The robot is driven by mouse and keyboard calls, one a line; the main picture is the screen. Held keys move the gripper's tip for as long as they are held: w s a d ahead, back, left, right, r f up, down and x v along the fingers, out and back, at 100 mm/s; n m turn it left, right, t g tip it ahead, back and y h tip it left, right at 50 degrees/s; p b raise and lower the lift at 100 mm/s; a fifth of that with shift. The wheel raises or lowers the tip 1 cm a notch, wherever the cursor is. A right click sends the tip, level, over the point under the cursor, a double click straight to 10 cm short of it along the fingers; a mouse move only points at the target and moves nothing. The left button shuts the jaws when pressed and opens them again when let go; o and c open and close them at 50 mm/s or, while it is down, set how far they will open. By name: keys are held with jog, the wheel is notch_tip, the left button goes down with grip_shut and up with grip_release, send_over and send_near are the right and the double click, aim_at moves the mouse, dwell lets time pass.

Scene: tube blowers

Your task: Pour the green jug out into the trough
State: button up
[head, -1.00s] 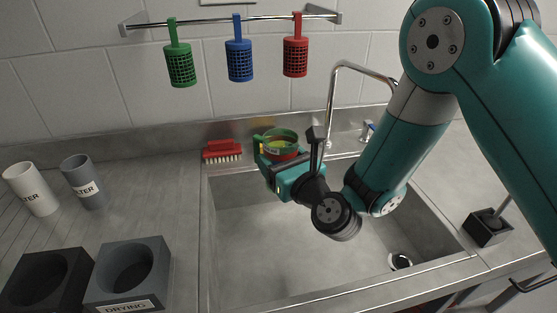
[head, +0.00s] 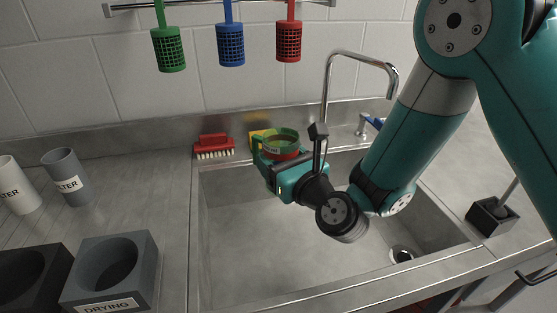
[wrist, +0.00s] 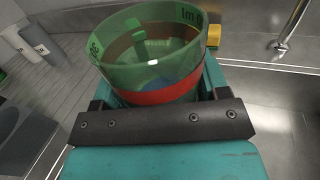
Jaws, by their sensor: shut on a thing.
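The green jug (head: 279,137) is see-through green with a red band round its lower part. It also shows large in the wrist view (wrist: 150,58), with its open mouth up and printed marks on its wall. My gripper (head: 268,163) is shut on the jug and holds it roughly upright; the fingertips are mostly hidden. The jug is near the back left of the trough (head: 285,250), a grey metal sink basin. The basin looks empty, with a round drain at its right. How full the jug is cannot be told.
A red brush (head: 213,147) and a yellow block (head: 260,135) are at the back rim. A tap (head: 328,90) stands behind the basin. Grey holders (head: 112,272) and two filter cups (head: 65,177) are at left. Coloured baskets (head: 230,45) hang above.

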jog(key=shift+d+f, duration=0.1)
jog(key=shift+f, duration=0.1)
jog(key=shift+s+d+f+b, duration=0.1)
jog(key=shift+f+b, duration=0.1)
jog(key=shift+b, duration=0.45)
jog(key=shift+w+a+r+m+t+y+b, duration=0.25)
jog(key=shift+t+b, duration=0.3)
jog(key=shift+b, duration=1.4)
jog(key=shift+a+r+m+t+y+b, duration=0.15)
jog(key=shift+m+t+y+b, duration=0.3)
jog(key=shift+b, duration=1.45)
jog(key=shift+w+a+r+m+t+y+b, duration=0.15)
jog(key=shift+t+b, duration=0.45)
jog(key=shift+b, duration=1.35)
jog(key=shift+w+a+m+t+y+b, duration=0.15)
jog(key=shift+m+t+b, duration=0.55)
jog(key=shift+b, duration=1.4)
jog(key=shift+a+m+t+y+b, duration=0.15)
jog(key=shift+m+t+b, duration=0.55)
jog(key=shift+b, duration=1.4)
jog(key=shift+a+f+m+t+h+b, duration=0.25)
jog(key=shift+m+t+b, duration=0.4)
jog(key=shift+b, duration=1)
jog(key=shift+d+m+t+h+b, duration=0.15)
jog(key=shift+m+t+h+b, duration=0.15)
jog(key=shift+t+b, duration=1)
